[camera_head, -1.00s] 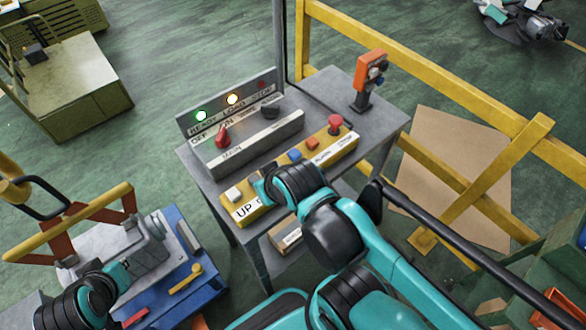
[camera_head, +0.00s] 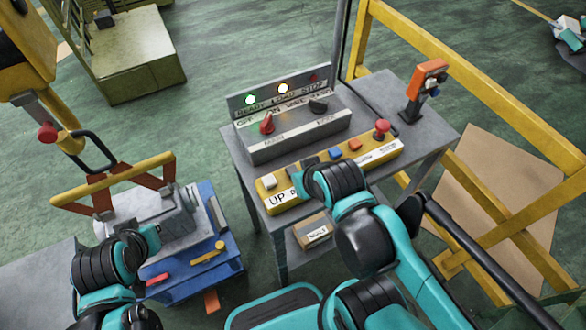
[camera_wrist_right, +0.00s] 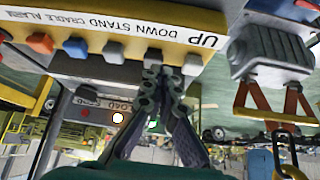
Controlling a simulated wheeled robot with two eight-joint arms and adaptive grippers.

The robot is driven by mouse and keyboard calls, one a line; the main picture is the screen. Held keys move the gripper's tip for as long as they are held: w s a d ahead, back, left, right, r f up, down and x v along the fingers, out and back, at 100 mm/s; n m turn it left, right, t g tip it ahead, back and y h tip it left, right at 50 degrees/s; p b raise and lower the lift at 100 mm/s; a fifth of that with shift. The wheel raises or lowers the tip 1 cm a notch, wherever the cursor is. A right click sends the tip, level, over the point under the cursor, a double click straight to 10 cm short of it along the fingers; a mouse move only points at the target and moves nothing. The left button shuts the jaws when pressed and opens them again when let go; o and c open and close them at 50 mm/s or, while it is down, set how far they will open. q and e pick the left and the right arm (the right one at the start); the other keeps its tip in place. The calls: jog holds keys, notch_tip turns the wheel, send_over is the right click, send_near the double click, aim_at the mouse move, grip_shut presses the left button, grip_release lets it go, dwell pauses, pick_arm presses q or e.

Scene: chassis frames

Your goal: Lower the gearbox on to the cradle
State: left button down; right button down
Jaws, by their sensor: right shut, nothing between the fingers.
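The grey gearbox (camera_head: 160,212) hangs by red-brown slings from a yellow spreader bar (camera_head: 112,183) at left. It is over or on the blue cradle (camera_head: 228,262); I cannot tell whether they touch. In the right wrist view the gearbox (camera_wrist_right: 268,48) shows at upper right. My right gripper (camera_wrist_right: 160,74) is shut and empty, with its tips at the button by the DOWN label on the yellow button panel (camera_head: 378,157). Contact is unclear. My left gripper (camera_head: 148,238) is beside the gearbox's near side; its fingers cannot be made out.
A grey console (camera_head: 300,138) with a red knob stands behind the panel; green and amber lamps are lit. A red stop button (camera_head: 382,128) is at the panel's right end. An orange device (camera_head: 428,82) stands at the table's right corner. Yellow rails (camera_head: 480,80) close the right.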

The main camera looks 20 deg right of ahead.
notch_tip(320, 180, up, 6)
jog(key=w+n+g+p, duration=0.3)
jog(key=n+p, duration=0.2)
jog(key=n, duration=0.2)
notch_tip(320, 180, up, 4)
jog(key=r+n+g+p, duration=0.1)
jog(key=n+g+p, duration=0.3)
jog(key=n+p, duration=0.6)
send_over(293, 169)
jog(key=b, duration=0.2)
jog(key=n, duration=0.2)
jog(key=shift+f, duration=0.3)
notch_tip(293, 169, down, 14)
jog(key=b, duration=0.4)
